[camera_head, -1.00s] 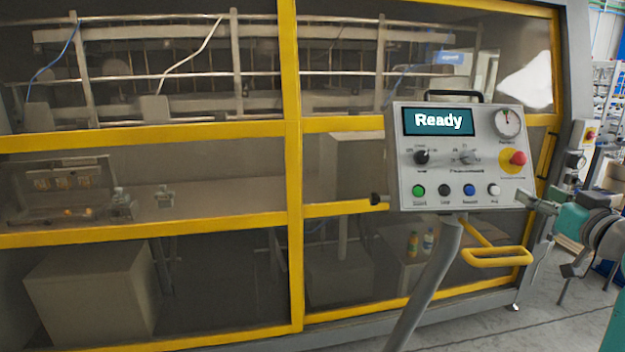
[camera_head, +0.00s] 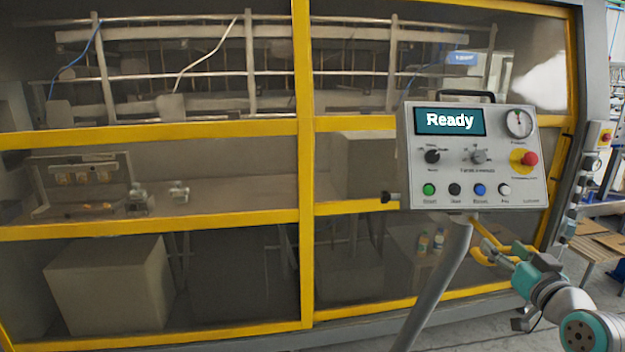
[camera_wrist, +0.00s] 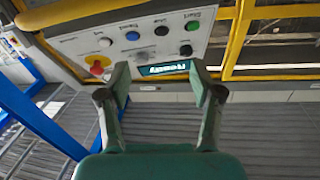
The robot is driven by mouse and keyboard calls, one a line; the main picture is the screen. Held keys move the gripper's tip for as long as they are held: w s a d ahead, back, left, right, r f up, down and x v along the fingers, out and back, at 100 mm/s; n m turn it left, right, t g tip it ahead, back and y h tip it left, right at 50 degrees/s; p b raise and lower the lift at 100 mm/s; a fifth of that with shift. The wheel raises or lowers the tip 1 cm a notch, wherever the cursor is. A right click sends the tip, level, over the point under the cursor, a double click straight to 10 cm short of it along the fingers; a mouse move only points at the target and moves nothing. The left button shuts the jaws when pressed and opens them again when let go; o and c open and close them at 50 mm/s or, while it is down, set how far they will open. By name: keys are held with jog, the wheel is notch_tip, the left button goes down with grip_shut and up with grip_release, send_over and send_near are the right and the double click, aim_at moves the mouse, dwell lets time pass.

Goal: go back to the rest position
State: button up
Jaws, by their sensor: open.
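My gripper (camera_wrist: 160,82) is open in the wrist view, with its two fingers spread and nothing between them. The panel has a screen (camera_head: 450,121) reading "Ready", a gauge, knobs, a red emergency button on yellow and a row of coloured buttons. The panel also shows upside down in the wrist view (camera_wrist: 130,60), beyond my fingers and apart from them.
The case packer's yellow-framed glazed doors (camera_head: 306,180) fill the left and middle. A grey post (camera_head: 440,280) carries the panel. A wooden-topped table (camera_head: 603,240) stands at the right. A blue frame (camera_wrist: 45,125) shows in the wrist view. Grey floor lies between.

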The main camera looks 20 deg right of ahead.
jog(key=s+a+f+g+y, duration=0.1)
jog(key=s+a+f, duration=0.2)
jog(key=a+f, duration=0.85)
jog(key=s+a+f, duration=0.2)
jog(key=a+f, duration=0.9)
jog(key=f, duration=0.2)
jog(key=s+a+f+n+y, duration=0.2)
jog(key=s+a, duration=0.6)
jog(key=s, duration=0.5)
jog(key=s+a+f+n+y, duration=0.2)
jog(key=s+a, duration=0.7)
jog(key=s, duration=0.5)
jog(key=shift+s+n+g+y, duration=0.25)
jog(key=shift+n+g+y, duration=0.15)
jog(key=shift+n+y, duration=0.5)
jog(key=shift+a, duration=0.1)
